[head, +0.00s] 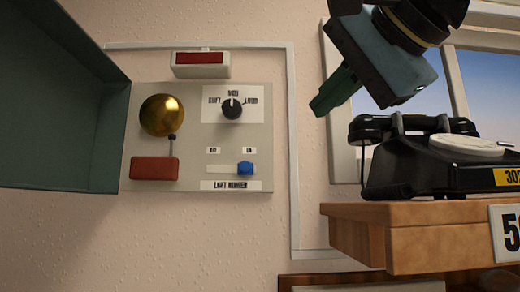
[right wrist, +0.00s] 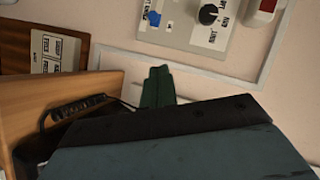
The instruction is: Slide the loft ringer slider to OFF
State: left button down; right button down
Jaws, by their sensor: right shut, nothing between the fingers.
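The blue loft ringer slider (head: 245,168) sits at the right end of its pale slot, above the "LOFT RINGER" label (head: 230,185), on the grey wall panel (head: 190,187). Small labels sit above the slot; their print is too small to read surely. The slider also shows in the right wrist view (right wrist: 153,18). My right gripper (head: 322,104) is shut and empty, with green fingers, to the right of the panel and apart from it. Its fingers also show in the right wrist view (right wrist: 158,80). My left gripper is not in view.
The panel also holds a black knob (head: 232,109), a brass bell (head: 161,115) and a red block (head: 154,168). A green-grey open door or box side (head: 60,110) stands left. A black dial phone (head: 430,165) stands on a wooden shelf (head: 400,215) under my right gripper.

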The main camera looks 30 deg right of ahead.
jog(key=shift+a+f, duration=0.1)
jog(key=shift+f, duration=0.1)
jog(key=shift+w, duration=0.15)
send_near(245, 168)
jog(key=w+d, duration=0.4)
jog(key=d, duration=0.1)
jog(key=shift+w+a+f+p, duration=0.2)
jog(key=shift+w+a+p, duration=0.4)
jog(key=shift+a, duration=0.35)
jog(key=shift+w+a+f, duration=0.3)
jog(key=shift+w+a, duration=0.1)
